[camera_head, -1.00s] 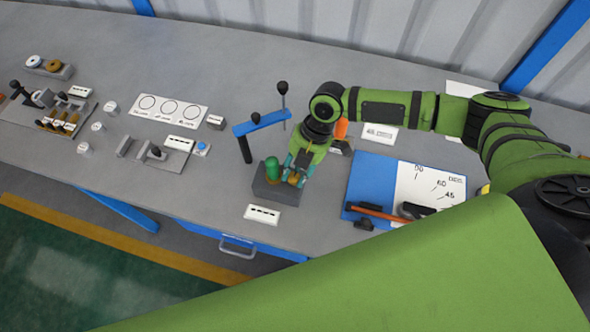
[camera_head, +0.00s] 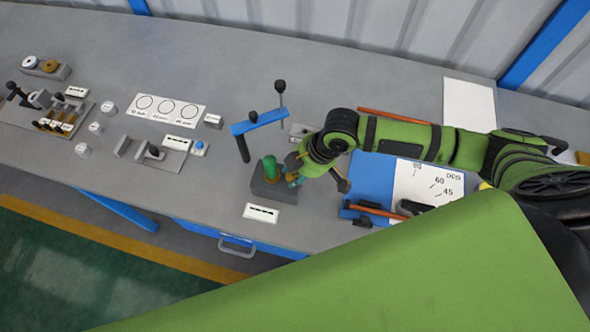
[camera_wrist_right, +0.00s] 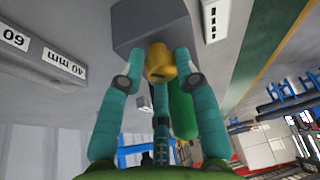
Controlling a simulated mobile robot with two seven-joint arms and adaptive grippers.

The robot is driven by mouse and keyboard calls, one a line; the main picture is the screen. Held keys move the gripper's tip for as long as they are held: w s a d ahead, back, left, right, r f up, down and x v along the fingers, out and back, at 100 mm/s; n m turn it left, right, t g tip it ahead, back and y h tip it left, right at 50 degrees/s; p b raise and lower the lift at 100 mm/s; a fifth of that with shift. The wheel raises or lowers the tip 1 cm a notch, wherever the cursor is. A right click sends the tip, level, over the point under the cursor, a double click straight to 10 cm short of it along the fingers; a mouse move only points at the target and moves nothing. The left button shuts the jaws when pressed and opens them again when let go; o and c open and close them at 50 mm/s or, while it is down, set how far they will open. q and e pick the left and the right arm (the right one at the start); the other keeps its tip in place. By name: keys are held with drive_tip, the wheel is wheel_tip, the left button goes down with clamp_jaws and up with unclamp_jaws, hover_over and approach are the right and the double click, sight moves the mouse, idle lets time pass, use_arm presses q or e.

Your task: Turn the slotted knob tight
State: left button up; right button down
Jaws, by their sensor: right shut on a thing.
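The slotted knob (camera_wrist_right: 161,63) is a yellow-brass piece on a grey block (camera_wrist_right: 140,25), with a dark slot in its face. In the right wrist view, the fingers of my right gripper (camera_wrist_right: 158,75) are closed around it. In the head view the same gripper (camera_head: 293,176) is at the right side of the grey block (camera_head: 268,192), and its wrist hides most of the knob. A green rounded cylinder (camera_head: 270,168) stands on the block beside the knob; it also shows in the wrist view (camera_wrist_right: 183,108). My left gripper is not in view.
A blue-armed stand (camera_head: 259,123) with black knobs rises behind the block. A white label (camera_head: 261,213) lies in front. A blue board (camera_head: 372,175) with an angle sheet (camera_head: 425,183) lies to the right. Fixtures and a three-circle card (camera_head: 168,110) stand left.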

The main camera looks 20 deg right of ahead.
drive_tip(key=shift+s+f+m, duration=0.35)
drive_tip(key=shift+s+m, duration=0.05)
drive_tip(key=shift+m, duration=0.1)
drive_tip(key=c, duration=1)
unclamp_jaws()
drive_tip(key=shift+o, duration=0.2)
drive_tip(key=shift+w+r, duration=0.1)
drive_tip(key=shift+r, duration=0.15)
drive_tip(key=shift+d+r, duration=0.15)
drive_tip(key=shift+r, duration=0.05)
drive_tip(key=v, duration=1.1)
drive_tip(key=shift+r, duration=0.2)
